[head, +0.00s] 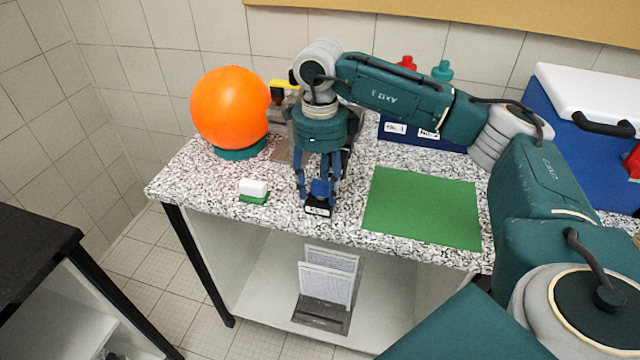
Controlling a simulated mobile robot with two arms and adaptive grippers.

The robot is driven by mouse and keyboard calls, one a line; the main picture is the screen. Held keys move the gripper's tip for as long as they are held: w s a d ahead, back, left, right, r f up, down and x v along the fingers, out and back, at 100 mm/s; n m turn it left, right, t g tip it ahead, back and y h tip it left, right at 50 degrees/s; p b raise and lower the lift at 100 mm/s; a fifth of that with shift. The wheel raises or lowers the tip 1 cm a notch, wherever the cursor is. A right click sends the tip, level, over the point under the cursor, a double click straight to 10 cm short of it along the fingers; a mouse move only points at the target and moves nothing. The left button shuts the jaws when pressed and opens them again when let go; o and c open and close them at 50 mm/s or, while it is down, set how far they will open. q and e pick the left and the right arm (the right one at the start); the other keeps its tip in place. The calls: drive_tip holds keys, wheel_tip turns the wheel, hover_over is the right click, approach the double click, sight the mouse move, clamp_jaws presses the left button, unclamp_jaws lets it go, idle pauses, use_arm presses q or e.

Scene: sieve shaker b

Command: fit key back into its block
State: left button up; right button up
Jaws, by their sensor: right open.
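A small blue piece (320,187), which looks like the key, stands at a small black block (318,211) with a white label on its front, near the front edge of the counter. How deep the blue piece sits in the block cannot be told. My right gripper (319,194) points straight down with its fingers open, one on each side of the blue piece. Whether the fingers touch it is too small to tell. The gripper hides the area behind the block. My left gripper is not in view.
The speckled counter (220,205) holds a white and green block (254,190), an orange ball (230,108) on a teal base and a green mat (424,208). A blue box with a white lid (590,95) stands at right. Bottles and a labelled rack (410,131) are behind my arm.

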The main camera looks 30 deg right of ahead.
sight(320, 184)
wheel_tip(320, 184, up, 12)
idle(0.5)
